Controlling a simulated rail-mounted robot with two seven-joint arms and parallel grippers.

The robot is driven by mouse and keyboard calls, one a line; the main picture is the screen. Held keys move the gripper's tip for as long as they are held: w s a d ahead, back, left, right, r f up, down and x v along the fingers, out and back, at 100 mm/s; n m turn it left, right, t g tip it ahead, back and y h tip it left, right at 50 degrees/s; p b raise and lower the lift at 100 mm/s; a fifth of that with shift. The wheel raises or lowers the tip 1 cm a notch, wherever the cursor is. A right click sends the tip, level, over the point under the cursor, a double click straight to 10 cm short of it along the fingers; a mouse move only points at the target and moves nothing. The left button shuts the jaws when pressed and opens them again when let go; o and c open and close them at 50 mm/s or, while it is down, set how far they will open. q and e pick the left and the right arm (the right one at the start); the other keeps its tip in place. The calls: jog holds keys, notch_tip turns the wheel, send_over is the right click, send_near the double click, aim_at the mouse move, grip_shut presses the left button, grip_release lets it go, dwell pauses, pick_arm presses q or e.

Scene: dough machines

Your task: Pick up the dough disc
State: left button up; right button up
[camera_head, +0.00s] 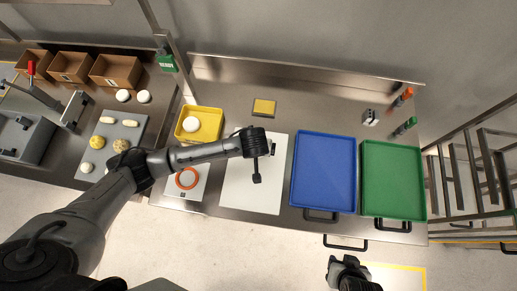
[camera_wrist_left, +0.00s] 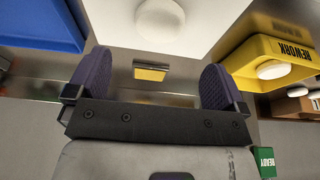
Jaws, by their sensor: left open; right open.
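The dough disc (camera_wrist_left: 160,18) is a pale round piece lying on the white board in the left wrist view, near the top edge. In the head view I cannot make it out; my left gripper and arm cover part of the board (camera_head: 243,195). My left gripper (camera_head: 257,165) is over the board. In the left wrist view its two purple-padded fingers (camera_wrist_left: 155,75) stand wide apart with nothing between them, and the disc lies beyond them. My right gripper (camera_head: 350,272) is at the bottom of the head view, open, in front of the table and away from the board.
A yellow tray (camera_head: 208,112) marked REWORK, holding a white dough piece (camera_head: 191,124), stands left of the board. A blue tray (camera_head: 324,170) and a green tray (camera_head: 392,180) stand right. A yellow block (camera_head: 264,107) lies behind. A grey board (camera_head: 133,131) with dough pieces is farther left.

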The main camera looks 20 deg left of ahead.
pick_arm(q)
jog(key=shift+w+b+x, duration=0.15)
jog(key=shift+x, duration=2.1)
jog(key=shift+w+b+x, duration=0.1)
jog(key=shift+b+x, duration=0.05)
jog(key=shift+x, duration=2.1)
jog(key=c, duration=1)
